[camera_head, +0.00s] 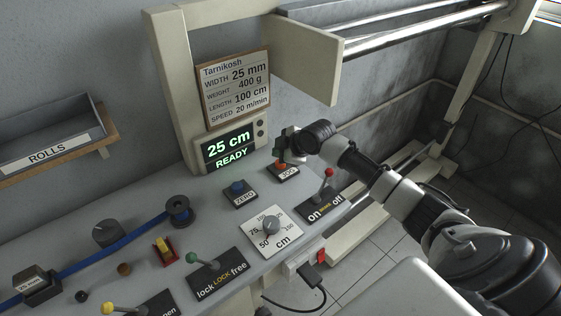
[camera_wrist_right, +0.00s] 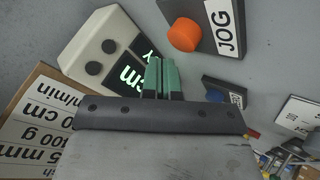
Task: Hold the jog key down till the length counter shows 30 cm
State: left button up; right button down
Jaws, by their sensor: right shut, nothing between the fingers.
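The length counter (camera_head: 229,149) reads "25 cm" and "READY" in green; part of it also shows in the right wrist view (camera_wrist_right: 128,78), cut by my fingers. The jog key (camera_head: 281,166) is an orange-red cap on a dark block labelled JOG. In the right wrist view the orange jog key (camera_wrist_right: 183,35) lies just beyond my fingertips, with a gap in the picture. My right gripper (camera_head: 284,147) is shut and empty, with green finger pads, close above the key in the head view. My left gripper is not in view.
A blue ZERO button (camera_head: 237,187) is left of the jog key. A red-knobbed on/off lever (camera_head: 328,178) stands to its right, and a cm dial (camera_head: 270,226) in front. A sign (camera_head: 238,88) hangs above the counter. A green-knobbed lock lever (camera_head: 196,258) is nearer.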

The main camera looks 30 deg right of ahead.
jog(key=shift+f, duration=0.1)
jog(key=shift+f, duration=0.3)
jog(key=shift+f+b, duration=0.4)
jog(key=shift+f, duration=0.2)
dwell(0.9)
jog(key=shift+r, duration=0.1)
jog(key=shift+r+p, duration=0.9)
jog(key=shift+p, duration=0.05)
jog(key=shift+r, duration=0.1)
notch_tip(320, 180, up, 5)
jog(key=p, duration=0.4)
jog(key=shift+p, duration=0.3)
